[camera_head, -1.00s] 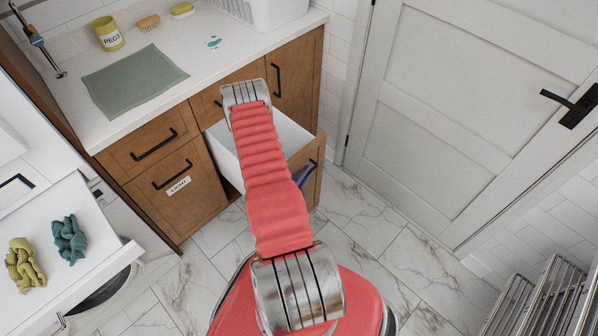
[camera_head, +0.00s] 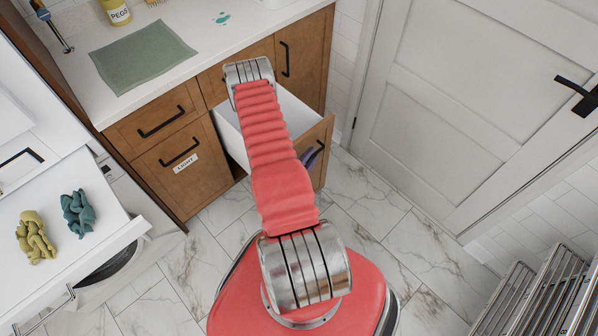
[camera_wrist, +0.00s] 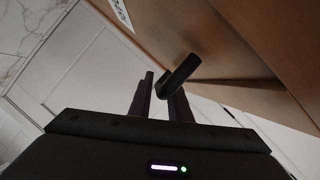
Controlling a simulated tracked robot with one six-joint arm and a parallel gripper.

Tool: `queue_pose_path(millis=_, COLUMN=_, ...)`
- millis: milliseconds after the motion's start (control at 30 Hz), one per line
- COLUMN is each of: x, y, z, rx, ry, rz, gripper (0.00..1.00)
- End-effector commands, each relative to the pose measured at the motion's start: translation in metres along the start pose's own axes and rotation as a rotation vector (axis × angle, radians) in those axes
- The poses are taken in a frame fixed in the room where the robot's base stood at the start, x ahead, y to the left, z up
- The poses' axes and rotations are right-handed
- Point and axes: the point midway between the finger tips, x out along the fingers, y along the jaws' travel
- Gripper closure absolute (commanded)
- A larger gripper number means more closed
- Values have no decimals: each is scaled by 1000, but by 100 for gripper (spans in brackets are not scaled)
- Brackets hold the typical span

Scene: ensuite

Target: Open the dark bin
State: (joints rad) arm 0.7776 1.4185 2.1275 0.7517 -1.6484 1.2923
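The dark bin (camera_head: 316,165) is the wooden, white-lined pull-out under the counter. It stands well out from the cabinet, its white inside (camera_head: 290,112) showing behind my arm. In the wrist view, its wooden front (camera_wrist: 240,40) fills the upper right, with a partly cut-off label at the top. My gripper (camera_wrist: 160,100) is at this front, its dark purple fingers close together on either side of the black handle (camera_wrist: 181,74). They look shut on it, though the contact is partly hidden. In the head view, my arm hides most of the gripper; a purple part (camera_head: 308,159) shows beside the front.
The bin labelled LIGHT (camera_head: 185,185) is closed to the left. A white surface with yellow (camera_head: 35,238) and teal cloths (camera_head: 78,213) is at left. A metal rack (camera_head: 535,300) stands at lower right, and a closed door (camera_head: 440,100) at right. The marble floor between is clear.

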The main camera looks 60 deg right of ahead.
Motion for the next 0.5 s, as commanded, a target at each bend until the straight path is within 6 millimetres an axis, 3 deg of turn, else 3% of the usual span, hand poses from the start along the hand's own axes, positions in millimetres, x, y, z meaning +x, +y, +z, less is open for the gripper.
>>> queue_pose_path(millis=500, x=-59, y=0, z=2, rx=-3, ry=-3, rz=-2, gripper=83)
